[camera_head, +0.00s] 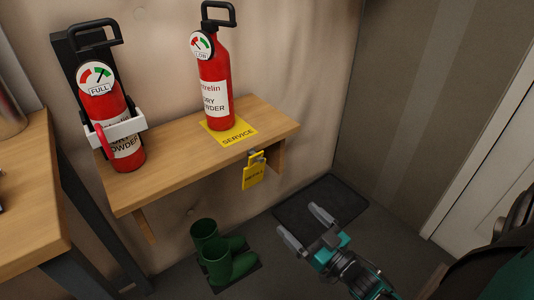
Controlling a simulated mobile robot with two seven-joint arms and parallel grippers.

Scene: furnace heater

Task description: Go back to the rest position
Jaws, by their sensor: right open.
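My right gripper (302,226) comes in from the lower right. Its two grey fingers are apart with nothing between them. It hangs in front of and below the shelf, apart from everything, over the floor area with the dark mat. My left gripper does not show. One red fire extinguisher (214,82) with a "LOW" gauge stands upright on the yellow SERVICE patch (240,132) of the wooden shelf (180,166). Another red extinguisher (104,108) with a "FULL" gauge sits in a black and white wall holder (123,128) at the left.
A yellow tag (253,174) hangs at the shelf's front edge. Green boots (228,262) stand on the floor below. A dark mat (330,197) lies by the wall. A wooden table (32,230) is at the left, a white door (490,180) at the right.

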